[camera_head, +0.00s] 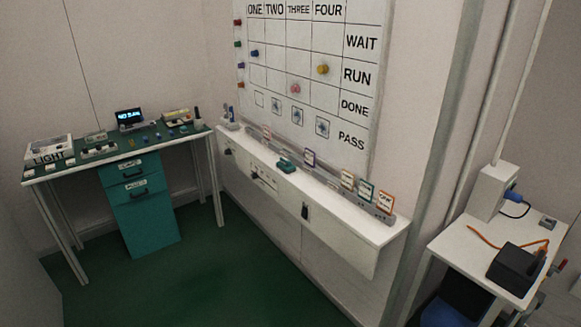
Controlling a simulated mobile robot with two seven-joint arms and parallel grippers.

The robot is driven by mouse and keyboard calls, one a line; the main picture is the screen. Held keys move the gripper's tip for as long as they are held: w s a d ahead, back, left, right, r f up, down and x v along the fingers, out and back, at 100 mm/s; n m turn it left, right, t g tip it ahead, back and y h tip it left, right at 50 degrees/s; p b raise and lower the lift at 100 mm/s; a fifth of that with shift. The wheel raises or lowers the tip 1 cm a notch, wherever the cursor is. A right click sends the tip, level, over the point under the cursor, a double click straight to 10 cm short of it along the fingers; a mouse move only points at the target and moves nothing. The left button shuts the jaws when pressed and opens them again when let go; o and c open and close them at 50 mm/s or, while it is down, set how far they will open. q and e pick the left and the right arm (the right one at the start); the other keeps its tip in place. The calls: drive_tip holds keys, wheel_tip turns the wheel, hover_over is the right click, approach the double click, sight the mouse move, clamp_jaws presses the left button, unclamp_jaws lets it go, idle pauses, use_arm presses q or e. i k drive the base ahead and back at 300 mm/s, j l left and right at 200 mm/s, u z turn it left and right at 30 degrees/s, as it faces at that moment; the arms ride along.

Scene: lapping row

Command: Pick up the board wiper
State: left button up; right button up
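A small teal block that looks like the board wiper (286,165) lies on the white shelf (330,207) under the whiteboard (300,72), left of the middle of the shelf. It is small in the view, so its details are hard to tell. Nothing covers it. Neither of my grippers is in view.
Several cards, such as an orange-edged one (385,201), stand along the shelf's back. A desk (48,177) with teal drawers (143,205) stands at the left. A white table (468,250) with a black device (514,264) stands at the right. The green floor (215,275) between is clear.

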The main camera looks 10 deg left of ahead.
sight(285, 165)
drive_tip(key=i+j+z, duration=0.1)
drive_tip(key=z, duration=0.25)
drive_tip(key=i+j+z, duration=0.1)
drive_tip(key=z, duration=0.25)
drive_tip(key=j+z, duration=0.2)
drive_tip(key=z, duration=0.15)
drive_tip(key=i+j+z, duration=0.1)
drive_tip(key=j+z, duration=0.15)
drive_tip(key=j, duration=0.25)
drive_tip(key=i+j+z, duration=0.1)
drive_tip(key=j+z, duration=0.15)
drive_tip(key=j, duration=0.25)
drive_tip(key=j+z, duration=0.3)
drive_tip(key=j, duration=1.85)
